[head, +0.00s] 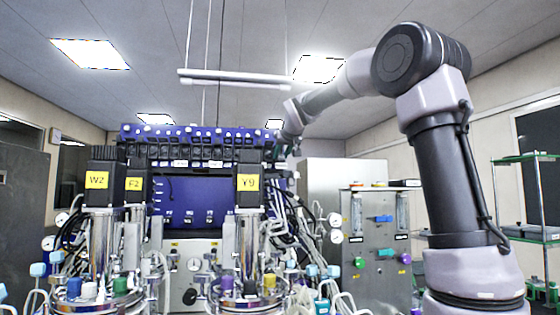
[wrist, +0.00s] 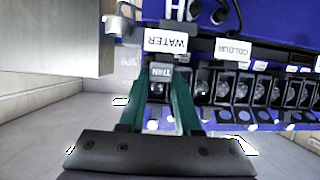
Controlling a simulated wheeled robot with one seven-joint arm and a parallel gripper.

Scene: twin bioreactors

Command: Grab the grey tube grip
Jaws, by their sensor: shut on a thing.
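My gripper (wrist: 160,85) has two green fingers, one on each side of a small grey tube grip (wrist: 160,72) marked "THIN" in the wrist view. The fingers are shut on this grip, which sits just below a white "WATER" label (wrist: 166,41) in the picture. In the head view my gripper (head: 279,150) is at the right end of the blue pump rack (head: 185,133). The grip itself is too small to make out there.
A row of black pump heads (wrist: 245,90) runs to the right of my gripper in the wrist view, close by. A metal box (wrist: 55,40) stands at left. Bioreactor vessels with black motors (head: 250,185) and many tubes stand below the rack.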

